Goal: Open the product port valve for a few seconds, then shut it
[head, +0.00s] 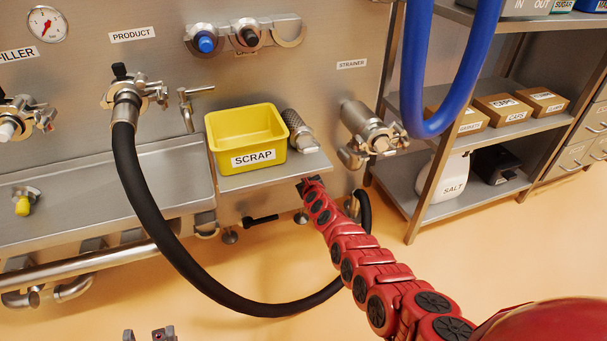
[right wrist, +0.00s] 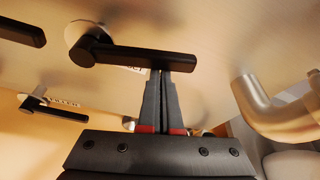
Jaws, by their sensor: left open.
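The product port (head: 125,95) is a steel fitting under a PRODUCT label (head: 132,35) on the steel panel. A black hose (head: 150,220) hangs from it. In the right wrist view a black lever handle (right wrist: 145,57) on a round steel base lies roughly level, close in front. My right gripper (right wrist: 165,85) has its fingers together, tips at the lever's underside; the lever overlaps the tips, so contact is unclear. My left gripper (head: 148,335) is open and empty at the bottom edge.
A yellow SCRAP bin (head: 246,140) stands on a steel shelf beside a knurled cylinder (head: 298,130). A blue hose (head: 440,110) hangs at the right. In the right wrist view, other black levers (right wrist: 48,108) and a steel pipe (right wrist: 270,110) are near. Orange floor lies open below.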

